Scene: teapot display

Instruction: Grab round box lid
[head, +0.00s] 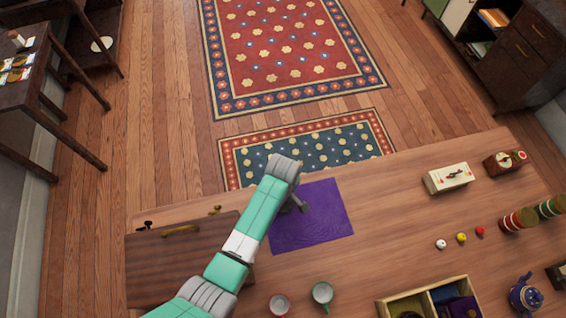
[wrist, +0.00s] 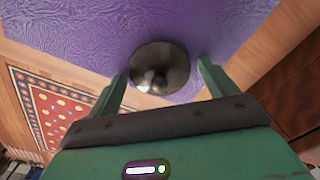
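A round, dark, shiny metal piece (wrist: 158,74), which looks like the round box lid, lies on the purple cloth (wrist: 90,30) in the wrist view. I cannot tell whether a box is under it. My gripper (wrist: 162,68) is open, with one green finger on each side of the piece in the picture. No contact with it is visible.
A dark wooden board (head: 170,265) with a handle is at left on the table. Two cups, one reddish (head: 279,304) and one green (head: 322,294), stand near the front. A divided wooden box (head: 462,284), small fruit-like balls (head: 461,238) and a blue teapot (head: 525,295) are at right.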

